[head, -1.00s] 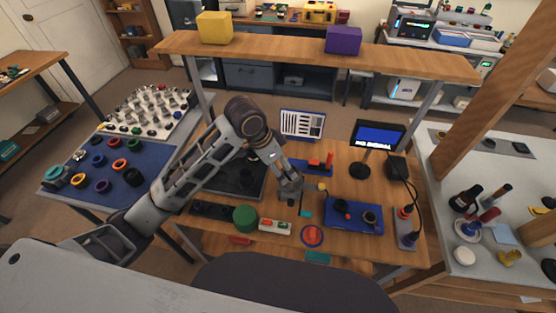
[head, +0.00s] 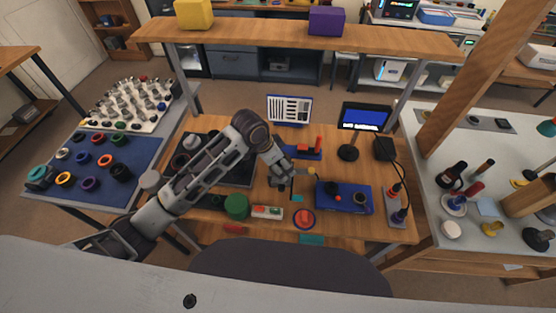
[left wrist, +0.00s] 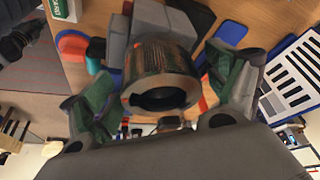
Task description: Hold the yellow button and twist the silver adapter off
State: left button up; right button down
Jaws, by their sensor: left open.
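My left gripper (head: 280,181) is open above the middle of the wooden bench, left of the blue mat. In the left wrist view its green-padded fingers (left wrist: 162,90) stand apart on either side of a shiny metal cylinder (left wrist: 160,62) with a dark round opening. The cylinder looks like the silver adapter, but I cannot be sure. Grey blocky shapes (left wrist: 150,18) lie behind it. A small yellow piece (head: 312,170), possibly the yellow button, shows just right of the gripper in the head view. I cannot tell whether the fingers touch the cylinder. My right gripper is not in view.
A blue mat (head: 348,207) with dark parts lies right of the gripper. A small screen (head: 362,118) and a power strip (head: 396,208) stand farther right. A green round container (head: 237,206) is at the front left. A wooden shelf (head: 270,36) spans the bench behind.

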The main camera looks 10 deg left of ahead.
pick_arm(q)
jog(key=c, duration=1)
jog(key=o, duration=1)
jog(key=shift+r, duration=0.1)
jog(key=v, duration=1.1)
jog(key=shift+r, duration=0.4)
jog(key=shift+s+a, duration=0.1)
